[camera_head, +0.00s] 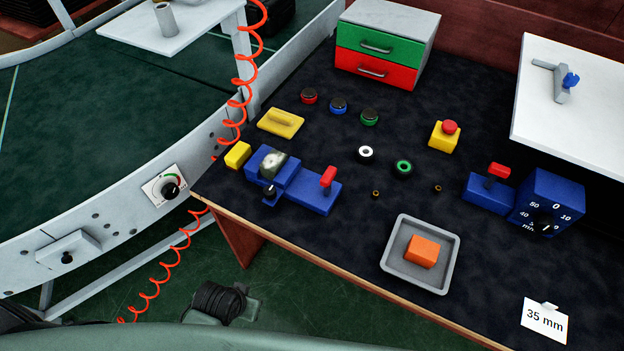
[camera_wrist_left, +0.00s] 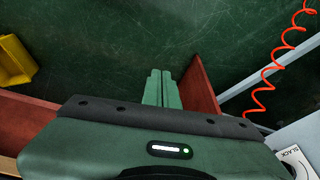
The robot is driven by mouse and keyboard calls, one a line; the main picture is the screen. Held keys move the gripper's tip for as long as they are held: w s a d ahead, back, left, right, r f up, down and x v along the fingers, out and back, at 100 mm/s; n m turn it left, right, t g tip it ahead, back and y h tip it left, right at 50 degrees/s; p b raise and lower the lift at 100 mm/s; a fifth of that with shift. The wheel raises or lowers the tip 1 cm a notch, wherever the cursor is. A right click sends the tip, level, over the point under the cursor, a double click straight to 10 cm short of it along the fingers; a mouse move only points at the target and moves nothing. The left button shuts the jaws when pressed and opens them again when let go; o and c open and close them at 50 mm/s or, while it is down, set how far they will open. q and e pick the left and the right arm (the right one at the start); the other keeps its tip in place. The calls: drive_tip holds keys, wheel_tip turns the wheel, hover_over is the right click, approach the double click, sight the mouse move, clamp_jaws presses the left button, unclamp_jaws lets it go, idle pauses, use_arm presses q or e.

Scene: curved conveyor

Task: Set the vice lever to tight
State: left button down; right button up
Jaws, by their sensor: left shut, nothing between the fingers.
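Two blue devices with red levers stand on the dark bench, and no readable label tells which is the vice. The left blue device (camera_head: 314,198) has an upright, slightly tilted red lever (camera_head: 328,177), a black knob and a pale round piece on top. The right blue device (camera_head: 487,197) has a red lever (camera_head: 499,170) leaning right, beside a blue box (camera_head: 552,200) with a millimetre scale. My left gripper (camera_wrist_left: 162,78) is shut and empty in the left wrist view, its green fingers together over the floor, away from both levers. My right gripper is not in view.
A conveyor (camera_head: 60,235) with a dial plate (camera_head: 165,187) adjoins the bench on the left. Red coiled cables (camera_head: 241,85) hang beside it. A grey tray (camera_head: 391,270) with an orange block, a drawer box (camera_head: 380,60) and several buttons occupy the bench.

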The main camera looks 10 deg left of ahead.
sight(328, 184)
use_arm(q)
drive_tip(key=w+d+r+n+t+b, duration=0.1)
drive_tip(key=w+r+t, duration=0.15)
drive_tip(key=r, duration=0.35)
drive_tip(key=w+r+n+t, duration=0.1)
drive_tip(key=w+r, duration=0.3)
drive_tip(key=r, duration=0.2)
drive_tip(key=w+d+r+n+t+h, duration=0.2)
drive_tip(key=w+n, duration=0.1)
drive_tip(key=w, duration=0.1)
drive_tip(key=w+d+r+n+t+h, duration=0.2)
drive_tip(key=w+n+t, duration=0.1)
drive_tip(key=w, duration=0.1)
drive_tip(key=w+d+r+n+t+h, duration=0.2)
drive_tip(key=w+n, duration=0.1)
drive_tip(key=w, duration=0.1)
drive_tip(key=shift+w+t+h, duration=0.25)
drive_tip(key=shift+w+h, duration=0.15)
drive_tip(key=shift+s+d+r+n+t+h, duration=0.1)
drive_tip(key=shift+r+n+t+h, duration=0.25)
drive_tip(key=shift+n+h, duration=0.3)
drive_tip(key=shift+d+r+n+t+h, duration=0.1)
drive_tip(key=shift+r+n+t+h, duration=0.25)
drive_tip(key=shift+h, duration=0.5)
drive_tip(key=p+x, duration=0.1)
drive_tip(key=x, duration=0.9)
